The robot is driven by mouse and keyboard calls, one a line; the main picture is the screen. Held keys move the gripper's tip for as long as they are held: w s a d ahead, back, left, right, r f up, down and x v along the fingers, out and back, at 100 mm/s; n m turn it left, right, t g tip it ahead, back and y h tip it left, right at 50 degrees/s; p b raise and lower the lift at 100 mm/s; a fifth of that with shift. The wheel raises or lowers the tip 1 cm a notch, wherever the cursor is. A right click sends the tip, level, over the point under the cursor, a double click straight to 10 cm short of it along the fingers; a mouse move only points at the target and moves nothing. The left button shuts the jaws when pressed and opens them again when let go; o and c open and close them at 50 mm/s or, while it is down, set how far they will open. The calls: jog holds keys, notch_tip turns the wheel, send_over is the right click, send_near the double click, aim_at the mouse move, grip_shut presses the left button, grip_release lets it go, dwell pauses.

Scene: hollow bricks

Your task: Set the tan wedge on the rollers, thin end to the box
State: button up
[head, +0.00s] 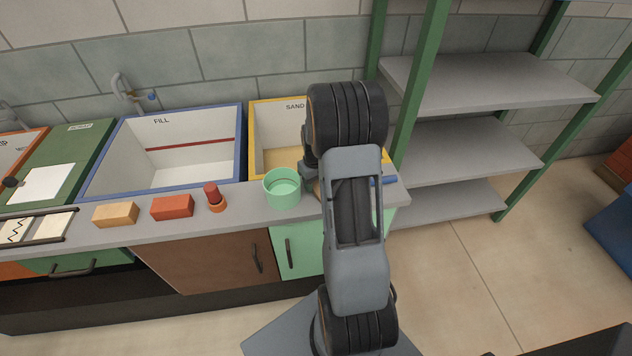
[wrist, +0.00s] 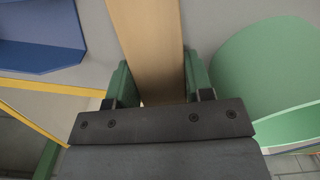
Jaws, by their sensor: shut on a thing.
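My gripper (wrist: 147,85) is shut on the tan wedge (wrist: 147,40), which shows in the wrist view as a long tan piece between the green finger pads. Its far end runs out of that picture. In the head view my arm hides most of the gripper and the wedge, at the right end of the grey counter (head: 245,204). A dark-railed frame with pale panels (head: 38,228) lies at the counter's left end; I cannot tell whether it is the rollers. I cannot make out which thing is the box.
A green bowl (head: 283,188) stands just left of my gripper. Further left are a red peg (head: 211,193), a red brick (head: 172,207) and a tan brick (head: 115,214). A blue piece (wrist: 40,40) lies left in the wrist view. FILL (head: 240,150) and SAND (head: 253,130) basins stand behind.

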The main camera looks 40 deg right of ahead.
jog(key=shift+f, duration=0.1)
jog(key=o, duration=0.9)
